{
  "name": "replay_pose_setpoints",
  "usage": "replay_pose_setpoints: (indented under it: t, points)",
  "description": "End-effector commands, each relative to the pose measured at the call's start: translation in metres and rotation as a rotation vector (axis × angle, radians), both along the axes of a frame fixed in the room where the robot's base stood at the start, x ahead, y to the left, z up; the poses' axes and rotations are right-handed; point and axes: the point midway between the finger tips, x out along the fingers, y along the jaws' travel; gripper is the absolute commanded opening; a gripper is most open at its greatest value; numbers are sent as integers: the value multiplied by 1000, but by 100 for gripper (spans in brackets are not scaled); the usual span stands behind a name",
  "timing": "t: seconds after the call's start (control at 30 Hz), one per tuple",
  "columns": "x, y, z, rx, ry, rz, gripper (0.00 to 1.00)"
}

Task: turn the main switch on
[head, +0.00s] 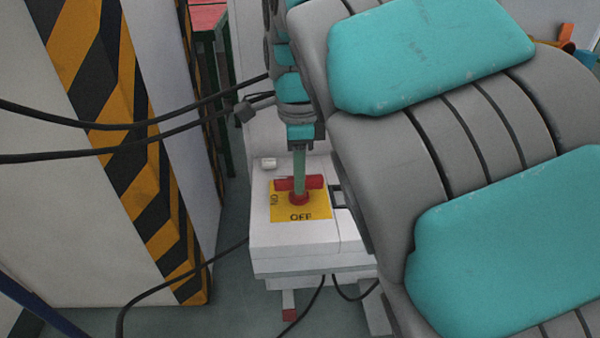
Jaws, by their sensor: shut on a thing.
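The main switch is a red handle (315,182) on a red round base, set on a yellow plate (318,207). The plate reads OFF along its near edge and ON, turned sideways, at its left. The handle's bar lies roughly left to right in the picture. My gripper (299,183) comes down from above and is shut on the middle of the handle. Its green finger hides part of the bar, and the far finger cannot be made out. The plate is on top of a white box (292,238).
A wall edge with yellow and black stripes (125,130) stands at the left. Black cables (140,125) cross in front of it and others hang below the box. My large grey and teal arm fills the right side. Bare floor shows at the lower left.

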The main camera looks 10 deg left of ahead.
Motion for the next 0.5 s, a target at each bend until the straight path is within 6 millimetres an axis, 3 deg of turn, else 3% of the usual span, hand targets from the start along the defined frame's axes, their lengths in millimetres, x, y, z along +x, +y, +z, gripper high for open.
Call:
replay_pose_setpoints:
  t: [0.07, 0.1, 0.3, 0.5]
  points:
    - [0, 1, 1, 3, -3, 0, 0]
    - [0, 1, 1, 3, -3, 0, 27]
    - [0, 0, 1, 1, -2, 0, 49]
    - [0, 0, 0, 1, -1, 0, 52]
